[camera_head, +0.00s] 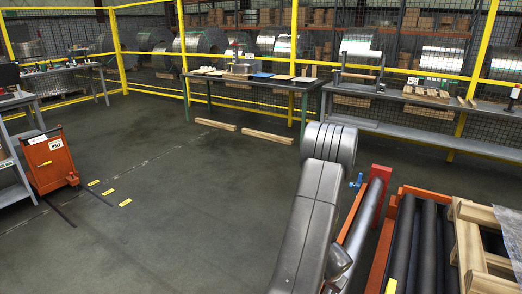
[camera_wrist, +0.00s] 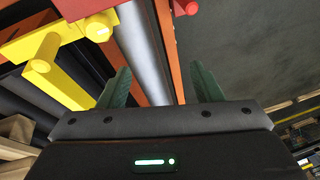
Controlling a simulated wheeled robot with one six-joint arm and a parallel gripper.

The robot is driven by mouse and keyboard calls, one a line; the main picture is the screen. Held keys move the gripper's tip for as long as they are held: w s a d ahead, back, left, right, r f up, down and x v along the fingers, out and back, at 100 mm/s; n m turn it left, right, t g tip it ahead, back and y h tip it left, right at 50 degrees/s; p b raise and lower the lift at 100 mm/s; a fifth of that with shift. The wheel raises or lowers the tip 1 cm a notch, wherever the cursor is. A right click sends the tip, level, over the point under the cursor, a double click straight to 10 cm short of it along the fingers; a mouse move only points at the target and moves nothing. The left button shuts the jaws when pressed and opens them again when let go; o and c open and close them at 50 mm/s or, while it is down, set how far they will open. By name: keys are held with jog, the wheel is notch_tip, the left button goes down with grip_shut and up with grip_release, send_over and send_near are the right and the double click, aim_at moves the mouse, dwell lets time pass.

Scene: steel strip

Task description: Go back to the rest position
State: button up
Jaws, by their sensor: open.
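My gripper (camera_wrist: 160,88) shows in the wrist view with its two green fingers wide apart and nothing between them. Beyond the fingers, in the wrist view, lie a grey roller (camera_wrist: 140,45) and an orange frame rail (camera_wrist: 170,50); I cannot tell how far away they are. In the head view my grey arm reaches up from the bottom, right of centre, in front of the roller stand. The gripper itself cannot be made out in the head view.
An orange-framed roller conveyor (camera_head: 378,255) with dark rollers and a wooden pallet (camera_head: 468,250) stands at right. A red cart (camera_head: 48,160) stands at left. Workbenches (camera_head: 205,90) line the yellow-railed mesh fence. Two wooden beams (camera_head: 268,136) lie on the floor. The middle floor is clear.

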jog(key=shift+s+r+m+h+p, duration=0.15)
jog(key=shift+s+m+h+p, duration=0.6)
jog(key=shift+p, duration=0.75)
jog(key=shift+s+d, duration=0.1)
jog(key=shift+s, duration=0.1)
